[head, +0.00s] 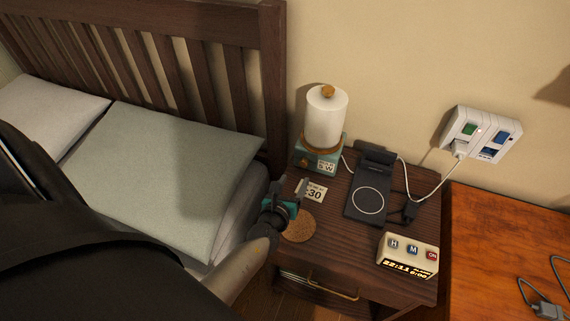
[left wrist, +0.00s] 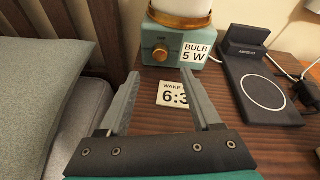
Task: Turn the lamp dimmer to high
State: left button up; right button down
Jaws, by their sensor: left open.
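The lamp (head: 326,118) has a white cylinder shade, a gold ring and a teal base, and stands at the back of the dark wooden nightstand (head: 345,236). In the left wrist view its teal base (left wrist: 171,41) carries a round brass-coloured dimmer knob (left wrist: 161,53) on the front and a "BULB 5 W" label. My left gripper (head: 300,186) is open and empty. It is over the nightstand's left side, in front of the lamp and apart from it. In the left wrist view its two fingers (left wrist: 158,72) point toward the knob. My right gripper is not in view.
A "6:30" wake card (head: 315,193) and a cork coaster (head: 299,229) lie near my left gripper. A black charging pad (head: 368,195) with a cable and a clock (head: 407,255) are to the right. A bed (head: 180,165) stands left, a wall outlet (head: 480,136) right.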

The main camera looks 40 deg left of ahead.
pick_arm(q)
jog(key=p+v, duration=0.1)
jog(key=v, duration=0.4)
jog(key=shift+s+r, duration=0.15)
jog(key=shift+s, duration=0.15)
jog(key=shift+s+d+r, duration=0.15)
jog(key=shift+s+d, duration=0.1)
jog(key=shift+s, duration=0.3)
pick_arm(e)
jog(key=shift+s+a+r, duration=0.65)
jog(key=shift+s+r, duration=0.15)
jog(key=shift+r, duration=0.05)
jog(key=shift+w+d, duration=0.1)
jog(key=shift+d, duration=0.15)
